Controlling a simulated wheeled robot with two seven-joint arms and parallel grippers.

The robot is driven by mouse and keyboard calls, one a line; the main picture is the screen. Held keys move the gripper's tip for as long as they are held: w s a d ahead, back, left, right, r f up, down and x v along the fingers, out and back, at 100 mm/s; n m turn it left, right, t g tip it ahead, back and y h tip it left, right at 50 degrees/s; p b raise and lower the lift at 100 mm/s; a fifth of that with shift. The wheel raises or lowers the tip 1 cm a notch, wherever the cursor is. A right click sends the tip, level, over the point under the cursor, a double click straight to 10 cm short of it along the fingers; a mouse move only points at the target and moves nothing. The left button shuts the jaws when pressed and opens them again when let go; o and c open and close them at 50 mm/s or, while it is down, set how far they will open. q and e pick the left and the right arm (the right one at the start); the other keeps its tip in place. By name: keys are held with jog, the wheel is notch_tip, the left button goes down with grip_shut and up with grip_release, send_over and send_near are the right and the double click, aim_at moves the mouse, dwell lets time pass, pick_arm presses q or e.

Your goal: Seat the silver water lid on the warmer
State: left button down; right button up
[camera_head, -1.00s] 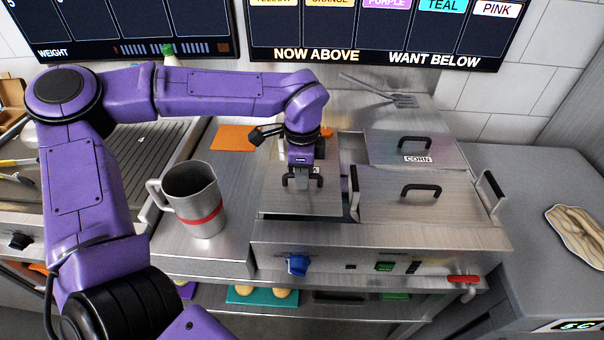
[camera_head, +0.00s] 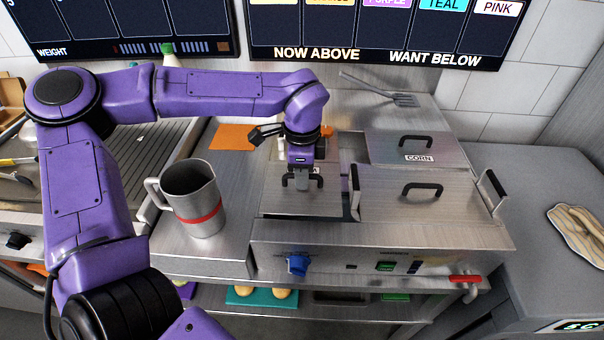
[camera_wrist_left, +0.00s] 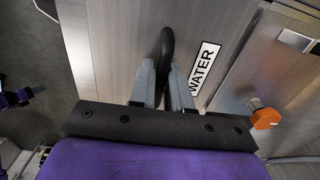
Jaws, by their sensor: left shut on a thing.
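The silver water lid (camera_head: 280,203) lies over the left part of the warmer (camera_head: 330,240) and looks roughly flat. Its WATER label shows in the left wrist view, where the lid (camera_wrist_left: 120,40) fills the middle. My left gripper (camera_head: 302,180) is above the lid, shut on its black handle; the fingers close on the handle in the wrist view (camera_wrist_left: 166,85). My gripper and wrist hide part of the lid's back half. I cannot tell whether every lid edge rests in the opening. My right gripper is not in view.
The CORN lid (camera_head: 385,146) and another handled lid (camera_head: 400,195) cover the warmer's right side. A steel pitcher (camera_head: 190,195) with a red band stands to the left. A spatula (camera_head: 380,90) lies behind. An orange knob (camera_wrist_left: 265,117) shows beside the lid in the wrist view.

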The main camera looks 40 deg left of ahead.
pick_arm(q)
jog(key=shift+f+b, duration=0.3)
jog(key=shift+b, duration=0.1)
dwell(0.5)
jog(key=shift+b, duration=0.35)
dwell(1.0)
jog(key=shift+f+b, duration=0.3)
jog(key=shift+b, duration=0.2)
dwell(0.8)
jog(key=shift+b, duration=0.4)
dwell(0.9)
jog(key=shift+f+b, duration=0.45)
jog(key=shift+b, duration=0.1)
jog(key=c, duration=1)
grip_release()
jog(key=shift+r+p, duration=2.15)
jog(key=shift+r, duration=1.35)
